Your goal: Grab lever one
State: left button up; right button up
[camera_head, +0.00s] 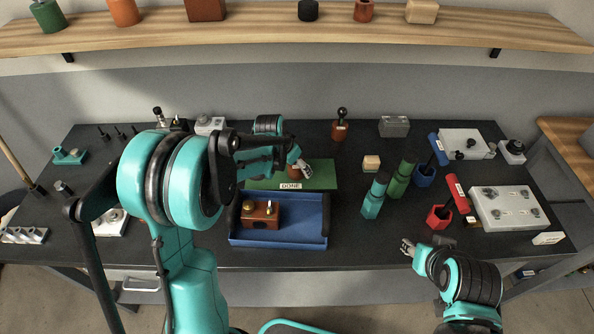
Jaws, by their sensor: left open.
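Which part is lever one I cannot tell. A brown block (260,214) with two small light knobs on top stands in the blue tray (285,240). A brown piece with a black ball-topped stick (341,125) stands at the back of the table. My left gripper (304,168) is open over the green mat (323,176) marked DONE, close beside a small reddish-brown piece (294,172); contact is unclear. My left arm hides part of the table's left side. My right gripper (407,247) is at the front edge on the right; its jaw opening is too small to read.
Blue (426,175) and red (438,217) holders stand beside a white panel (506,209). A grey box (394,126) stands at the back. A wooden shelf (270,27) runs above.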

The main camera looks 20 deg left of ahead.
pick_arm(q)
jog(key=shift+x, duration=0.95)
jog(key=shift+r, duration=0.15)
jog(key=shift+c, duration=0.3)
pick_arm(e)
jog(key=shift+f, duration=0.3)
pick_arm(q)
jog(key=c, duration=1.4)
jog(key=shift+c, duration=0.2)
jog(key=shift+r, duration=0.15)
pick_arm(e)
jog(key=shift+w, duration=0.1)
